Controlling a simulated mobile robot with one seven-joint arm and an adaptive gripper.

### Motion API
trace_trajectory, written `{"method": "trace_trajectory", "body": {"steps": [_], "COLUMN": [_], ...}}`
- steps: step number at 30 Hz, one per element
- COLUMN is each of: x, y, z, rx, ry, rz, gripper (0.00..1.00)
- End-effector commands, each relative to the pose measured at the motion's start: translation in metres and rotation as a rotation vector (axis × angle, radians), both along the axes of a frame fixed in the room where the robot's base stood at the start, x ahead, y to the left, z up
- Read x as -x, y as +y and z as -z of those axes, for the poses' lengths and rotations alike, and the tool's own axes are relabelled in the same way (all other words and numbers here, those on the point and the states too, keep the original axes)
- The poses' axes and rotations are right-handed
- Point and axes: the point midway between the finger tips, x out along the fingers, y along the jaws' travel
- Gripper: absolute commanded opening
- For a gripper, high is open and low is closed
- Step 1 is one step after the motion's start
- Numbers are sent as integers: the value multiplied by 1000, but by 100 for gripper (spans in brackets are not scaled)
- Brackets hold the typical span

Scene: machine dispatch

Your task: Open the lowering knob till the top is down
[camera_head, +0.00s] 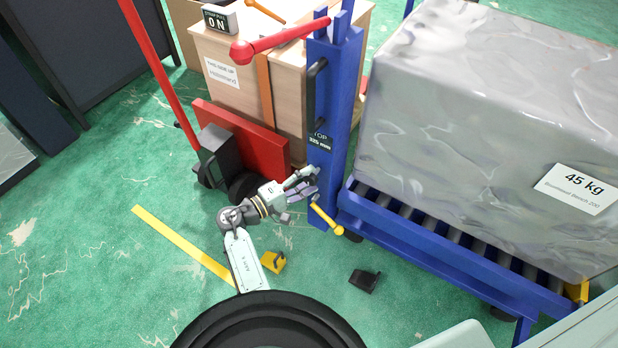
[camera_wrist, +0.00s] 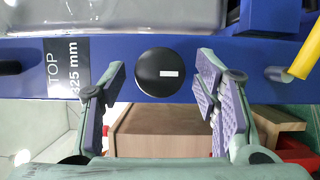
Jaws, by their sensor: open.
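The lowering knob (camera_wrist: 158,72) is a round black disc with a white mark on the face of the blue column (camera_head: 325,168). It shows in the wrist view; in the head view I cannot make it out near my gripper. My gripper (camera_head: 304,184) is open and empty at the column's lower part. In the wrist view its padded fingers (camera_wrist: 160,82) stand on either side of the knob, apart from it. A label (camera_head: 320,140) reads "TOP 325 mm". The top is a blue roller table (camera_head: 440,258) bearing a large wrapped grey load (camera_head: 470,110) marked 45 kg.
A yellow lever (camera_head: 326,219) sticks out below my gripper. A red pallet truck (camera_head: 240,140) with wooden crates (camera_head: 285,90) stands behind, left of the column. A red-handled lever (camera_head: 280,40) is above. A yellow block (camera_head: 273,262) and a black piece (camera_head: 364,280) lie on the green floor.

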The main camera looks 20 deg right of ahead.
Motion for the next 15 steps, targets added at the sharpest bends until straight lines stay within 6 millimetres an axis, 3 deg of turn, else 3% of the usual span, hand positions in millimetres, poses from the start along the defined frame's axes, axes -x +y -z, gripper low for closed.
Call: {"method": "trace_trajectory", "body": {"steps": [9,15], "x": [17,25], "y": [64,95], "z": [1,1], "rx": [0,0], "ry": [0,0], "rz": [-6,-5], "gripper": [56,56]}}
